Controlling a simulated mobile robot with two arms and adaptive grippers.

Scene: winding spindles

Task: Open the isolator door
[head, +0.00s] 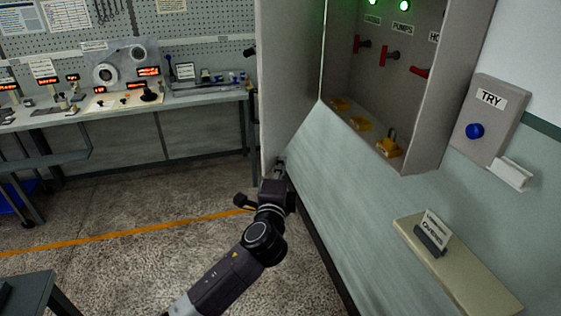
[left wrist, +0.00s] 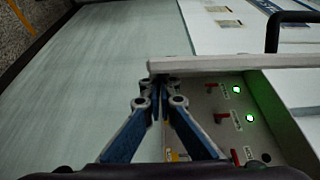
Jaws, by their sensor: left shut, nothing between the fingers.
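The isolator door (head: 287,75) is a grey panel hinged on the left side of the grey isolator box (head: 437,85). It stands swung out, and the inside of the box shows. My left gripper (head: 280,165) is shut and empty at the door's lower edge. In the left wrist view, the shut fingertips (left wrist: 160,82) are close to the end of the pale door edge (left wrist: 240,62); I cannot tell if they touch it. A black handle (left wrist: 290,17) shows on the door's outer side there. My right gripper is not in view.
Inside the box are red switch handles (head: 390,56), green lamps (head: 404,5) and yellow pieces (head: 389,148). A TRY box with a blue button (head: 475,131) is on the right wall. A shelf (head: 470,278) holds a small sign.

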